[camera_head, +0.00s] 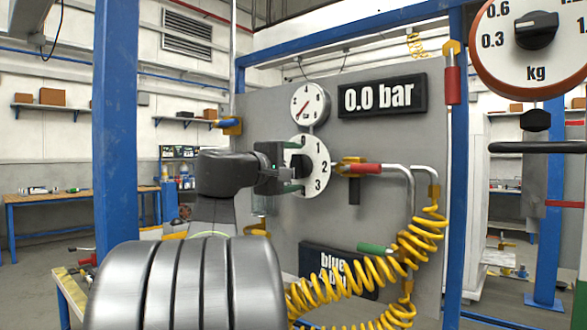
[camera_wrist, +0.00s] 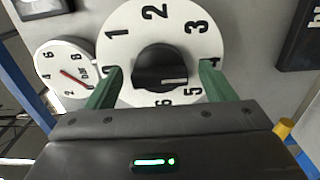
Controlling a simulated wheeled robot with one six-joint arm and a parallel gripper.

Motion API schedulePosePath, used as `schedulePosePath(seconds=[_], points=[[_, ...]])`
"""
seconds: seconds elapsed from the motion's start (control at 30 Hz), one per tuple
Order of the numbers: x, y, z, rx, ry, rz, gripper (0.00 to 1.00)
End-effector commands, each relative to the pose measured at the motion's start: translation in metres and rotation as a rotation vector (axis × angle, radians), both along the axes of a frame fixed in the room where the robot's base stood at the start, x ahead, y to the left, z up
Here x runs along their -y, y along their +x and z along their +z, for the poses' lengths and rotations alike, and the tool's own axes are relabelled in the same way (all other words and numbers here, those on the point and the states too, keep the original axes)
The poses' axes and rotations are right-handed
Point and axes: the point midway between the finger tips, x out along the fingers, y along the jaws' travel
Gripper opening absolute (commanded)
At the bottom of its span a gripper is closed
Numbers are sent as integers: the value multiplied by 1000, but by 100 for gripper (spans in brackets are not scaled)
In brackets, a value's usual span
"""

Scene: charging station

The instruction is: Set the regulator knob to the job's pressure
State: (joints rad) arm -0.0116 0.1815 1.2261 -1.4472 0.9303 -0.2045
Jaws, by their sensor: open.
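The regulator knob (camera_wrist: 161,68) is black and sits at the middle of a white numbered dial (camera_wrist: 160,22). In the head view the dial (camera_head: 322,158) shows on the grey panel, its left part and the knob hidden behind my gripper (camera_head: 293,172). In the wrist view my gripper (camera_wrist: 160,71) is open, with one green finger on each side of the knob and visible gaps between. A pale line on the knob points right, roughly between 4 and 5 in the wrist view. The display (camera_head: 383,96) reads 0.0 bar. A black sign (camera_head: 318,262) reads "blue" above a partly hidden "bar" line.
A round gauge (camera_head: 310,104) with a red needle sits above the dial. A red-handled fitting (camera_head: 365,169) is close right of it. Yellow coiled hose (camera_head: 420,245) hangs over the lower panel and covers part of the sign. A kg dial (camera_head: 535,75) is at upper right.

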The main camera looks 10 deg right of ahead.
Motion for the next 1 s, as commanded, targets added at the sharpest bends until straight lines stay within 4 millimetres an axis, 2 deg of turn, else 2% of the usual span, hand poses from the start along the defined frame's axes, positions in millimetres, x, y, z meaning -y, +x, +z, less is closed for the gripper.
schedulePosePath(seconds=[0.17, 0.6, 0.8, 1.0], points=[[-20, -14, 0, 1, 1, 5, 76], [-87, -67, 0, 1, 1, 4, 76], [-102, -79, 0, -1, 0, 2, 76], [-107, -83, 0, -1, 1, 0, 76]])
